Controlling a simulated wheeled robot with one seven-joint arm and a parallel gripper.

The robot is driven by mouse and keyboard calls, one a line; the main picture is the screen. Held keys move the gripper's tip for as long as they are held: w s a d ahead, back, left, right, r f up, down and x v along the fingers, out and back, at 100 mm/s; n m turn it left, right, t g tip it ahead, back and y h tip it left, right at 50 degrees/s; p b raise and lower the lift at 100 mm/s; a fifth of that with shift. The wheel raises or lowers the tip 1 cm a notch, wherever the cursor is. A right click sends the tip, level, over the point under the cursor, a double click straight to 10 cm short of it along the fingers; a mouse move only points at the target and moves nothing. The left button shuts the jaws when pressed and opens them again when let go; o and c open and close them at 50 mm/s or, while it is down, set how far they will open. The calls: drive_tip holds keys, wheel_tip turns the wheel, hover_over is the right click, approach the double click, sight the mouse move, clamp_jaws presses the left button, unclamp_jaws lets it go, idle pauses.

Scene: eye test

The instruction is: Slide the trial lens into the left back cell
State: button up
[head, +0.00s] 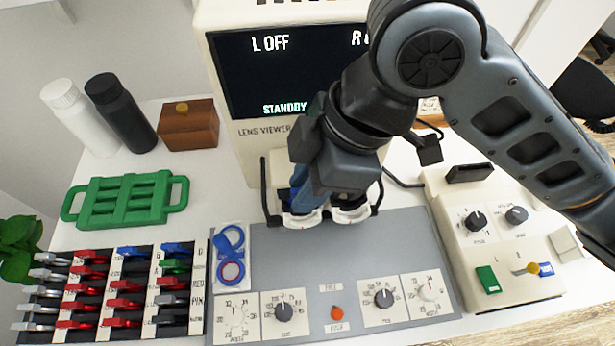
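The two-part lens holder stands at the front of the lens viewer (226,100). Its left white holder (303,219) and right white holder (352,215) show only by their front rims. My gripper (306,200) points down at the left holder from above, with blue parts at its lower end. Its dark body hides the cells behind, so the left back cell is not visible. I cannot make out a trial lens between the fingers, or whether they are open or shut. The viewer's screen (255,70) reads "L OFF" and "STANDBY"; its right side is partly covered by my arm.
A green rack (125,199), wooden box (188,124) and two bottles (120,112) stand behind. A grey dial panel (335,270) is in front; a control box (500,250) is right.

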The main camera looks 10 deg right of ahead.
drive_tip(key=shift+w, duration=0.25)
drive_tip(key=shift+d+r, duration=0.1)
drive_tip(key=shift+r, duration=0.15)
drive_tip(key=v, duration=0.7)
drive_tip(key=shift+s, duration=0.2)
drive_tip(key=shift+d, duration=0.1)
